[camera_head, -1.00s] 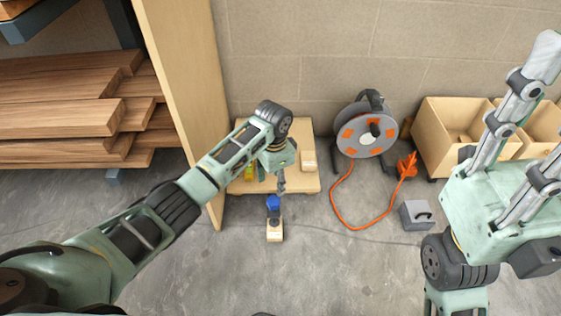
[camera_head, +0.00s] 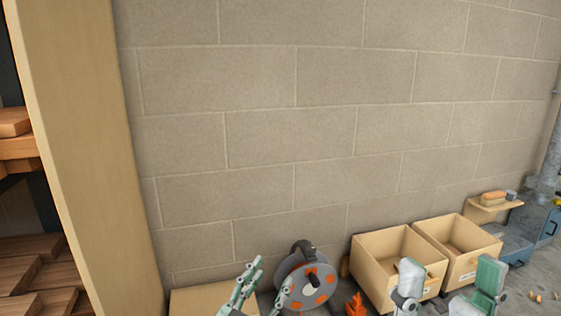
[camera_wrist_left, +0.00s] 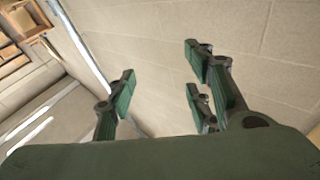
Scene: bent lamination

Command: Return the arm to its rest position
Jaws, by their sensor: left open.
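My left gripper (camera_head: 266,284) shows low in the head view, its pale green fingers pointing up and apart. The left wrist view shows the same gripper (camera_wrist_left: 162,88) open, with three green-padded fingers spread and nothing between them; only the wall is behind. My right gripper (camera_head: 449,277) shows at the bottom right of the head view, its two visible fingertips wide apart with nothing seen between them. The rest of both arms is below the head view's edge.
A cable reel (camera_head: 306,284) shows beyond my left gripper. Two open boxes (camera_head: 381,269) stand against the block wall (camera_head: 290,130). A wooden panel (camera_head: 85,150) and stacked planks (camera_head: 30,262) are at left. A small shelf (camera_head: 487,205) is at right.

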